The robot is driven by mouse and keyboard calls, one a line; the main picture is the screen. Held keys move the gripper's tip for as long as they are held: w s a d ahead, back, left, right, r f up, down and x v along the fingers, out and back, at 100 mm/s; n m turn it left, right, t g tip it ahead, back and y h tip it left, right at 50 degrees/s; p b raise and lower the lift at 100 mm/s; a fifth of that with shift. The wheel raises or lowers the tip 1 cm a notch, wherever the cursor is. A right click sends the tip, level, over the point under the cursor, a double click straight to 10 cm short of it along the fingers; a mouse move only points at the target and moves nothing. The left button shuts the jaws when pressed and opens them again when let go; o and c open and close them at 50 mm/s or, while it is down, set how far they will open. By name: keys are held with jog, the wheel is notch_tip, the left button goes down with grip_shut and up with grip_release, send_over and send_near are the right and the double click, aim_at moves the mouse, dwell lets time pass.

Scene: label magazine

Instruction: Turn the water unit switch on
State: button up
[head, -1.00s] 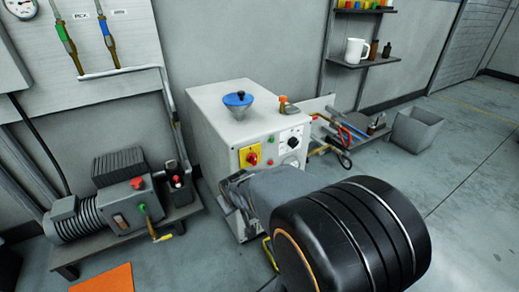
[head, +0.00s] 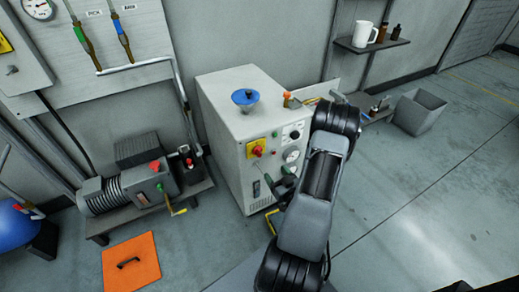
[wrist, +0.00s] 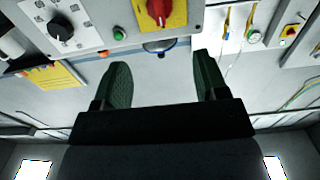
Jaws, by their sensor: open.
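A white cabinet (head: 228,118) stands by the wall, with controls on its front. A red rotary knob on a yellow plate (head: 256,149) sits high on that front; the wrist view shows the red knob (wrist: 160,10) at its top edge. A black knob on a white plate (head: 292,134) is to its right, also in the wrist view (wrist: 60,29). A dark switch (head: 256,188) is lower down. No label names the water unit legibly. My gripper (head: 272,180) is in front of the panel; in the wrist view it is open and empty (wrist: 162,75), apart from the red knob.
A blue funnel-like piece (head: 245,98) sits on the cabinet top. A motor unit (head: 135,190) on a low bench stands left. An orange plate (head: 131,263) lies on the floor. A grey bin (head: 420,110) is at right, with open floor before it.

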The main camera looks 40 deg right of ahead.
aim_at(260, 153)
jog(key=w, duration=0.4)
jog(key=w+d, duration=0.1)
jog(key=w, duration=0.8)
jog(key=shift+w+d, duration=0.1)
jog(key=shift+d, duration=0.3)
jog(key=c, duration=0.9)
jog(key=shift+o, duration=0.2)
